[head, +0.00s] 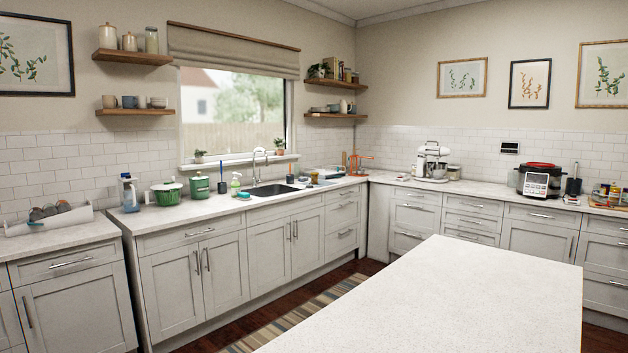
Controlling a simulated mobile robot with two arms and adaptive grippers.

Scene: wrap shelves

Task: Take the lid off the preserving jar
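I cannot tell for certain which thing is the preserving jar. A clear jar (151,40) with a pale top stands upright on the upper left wall shelf, beside two cream lidded canisters. A small lidded container (453,173) stands on the right counter, to the right of the white stand mixer. Both are small and far off, so their lids are hard to make out. Neither of my grippers is in view.
A white island top (440,300) fills the lower right and is bare. A green pot (167,193) and a green canister (199,187) stand left of the sink (272,190). A multicooker (538,181) stands on the right counter. A striped rug (295,318) lies on the floor.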

